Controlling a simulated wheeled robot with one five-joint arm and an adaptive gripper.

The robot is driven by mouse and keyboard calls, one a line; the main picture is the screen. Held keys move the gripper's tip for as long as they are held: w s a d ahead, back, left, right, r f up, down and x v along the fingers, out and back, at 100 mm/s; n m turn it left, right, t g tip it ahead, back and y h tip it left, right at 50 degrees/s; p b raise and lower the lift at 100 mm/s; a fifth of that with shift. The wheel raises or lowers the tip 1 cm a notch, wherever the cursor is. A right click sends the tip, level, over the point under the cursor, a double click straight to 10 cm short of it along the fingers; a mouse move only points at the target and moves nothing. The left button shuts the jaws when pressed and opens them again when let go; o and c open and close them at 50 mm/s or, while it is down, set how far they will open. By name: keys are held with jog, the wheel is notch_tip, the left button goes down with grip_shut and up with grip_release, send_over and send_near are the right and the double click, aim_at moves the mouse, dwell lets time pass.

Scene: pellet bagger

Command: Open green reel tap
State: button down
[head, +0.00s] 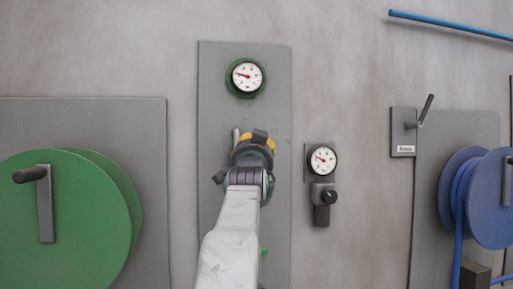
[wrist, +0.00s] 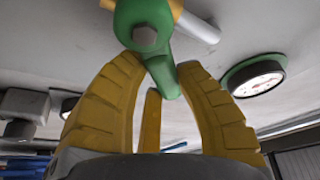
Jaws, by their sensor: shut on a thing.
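The green tap shows in the wrist view, with a round green hub (wrist: 144,36) and a short green lever (wrist: 162,74) on a pale pipe (wrist: 198,27). My gripper (wrist: 168,78) has its yellow fingers closed on either side of the lever's end. In the head view my gripper (head: 253,150) is against the tall grey panel (head: 222,120), below the green-rimmed gauge (head: 246,77), and my arm hides most of the tap. The green hose reel (head: 75,215) is at the left.
A small gauge (head: 321,159) with a black-knobbed valve (head: 326,195) is close on the right. A blue reel (head: 490,200) and a lever on a grey plate (head: 403,132) are farther right.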

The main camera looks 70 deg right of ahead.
jog(key=shift+d+f, duration=0.1)
jog(key=c, duration=1.1)
grip_release()
jog(key=shift+s+d, duration=0.1)
jog(key=shift+c, duration=0.2)
jog(key=v, duration=1.2)
